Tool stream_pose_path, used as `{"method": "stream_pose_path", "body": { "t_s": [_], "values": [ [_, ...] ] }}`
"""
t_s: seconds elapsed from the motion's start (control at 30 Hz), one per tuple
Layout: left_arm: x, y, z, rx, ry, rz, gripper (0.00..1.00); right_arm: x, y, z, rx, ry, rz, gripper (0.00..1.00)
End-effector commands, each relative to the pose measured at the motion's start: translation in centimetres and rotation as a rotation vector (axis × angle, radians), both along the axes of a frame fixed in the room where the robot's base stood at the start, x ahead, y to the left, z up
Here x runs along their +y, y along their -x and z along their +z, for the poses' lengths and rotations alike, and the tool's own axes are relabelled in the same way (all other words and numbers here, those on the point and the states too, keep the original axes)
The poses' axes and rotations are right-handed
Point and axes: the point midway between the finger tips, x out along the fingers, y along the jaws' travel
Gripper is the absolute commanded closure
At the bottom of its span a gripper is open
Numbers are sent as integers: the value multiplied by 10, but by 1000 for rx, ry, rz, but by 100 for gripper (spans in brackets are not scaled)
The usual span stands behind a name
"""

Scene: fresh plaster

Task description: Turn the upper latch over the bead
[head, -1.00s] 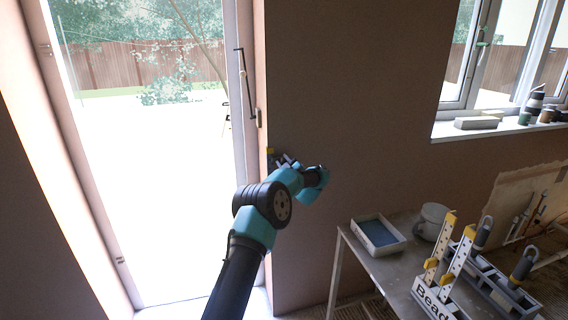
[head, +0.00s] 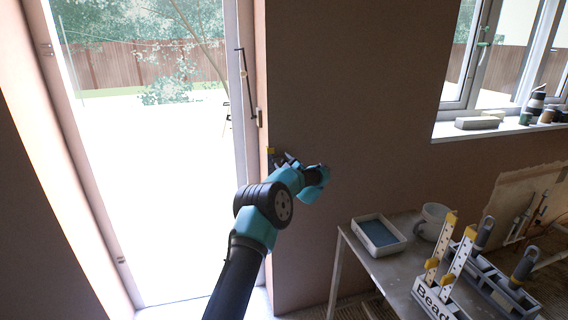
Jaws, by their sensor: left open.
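My left gripper (head: 287,159) is at the wall corner beside the glazed door, its fingers open. The teal wrist hides part of it. A small yellow and dark piece (head: 270,152) shows at the corner just left of the fingers; I cannot tell whether they touch it. A small pale metal piece (head: 259,117) sits on the corner edge above the gripper; it may be the upper latch, but it is too small to tell how it is turned. The bead along the corner edge (head: 264,70) is hard to tell from the plaster. My right gripper is out of view.
The plaster wall right of my gripper is clear.

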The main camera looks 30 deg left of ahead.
Motion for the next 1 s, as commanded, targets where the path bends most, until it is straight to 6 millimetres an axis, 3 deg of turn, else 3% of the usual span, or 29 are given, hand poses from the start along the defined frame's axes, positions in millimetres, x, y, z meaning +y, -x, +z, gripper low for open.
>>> {"method": "stream_pose_path", "body": {
  "t_s": [0.27, 0.47, 1.0],
  "values": [
    [-3, 1, -1, 1, -1, -1, 46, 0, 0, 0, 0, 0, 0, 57],
    [-18, 8, -5, 2, 0, -2, 46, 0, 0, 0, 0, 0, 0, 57],
    [-102, 52, -31, 2, 0, -3, 46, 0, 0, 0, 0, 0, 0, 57]
  ]
}}
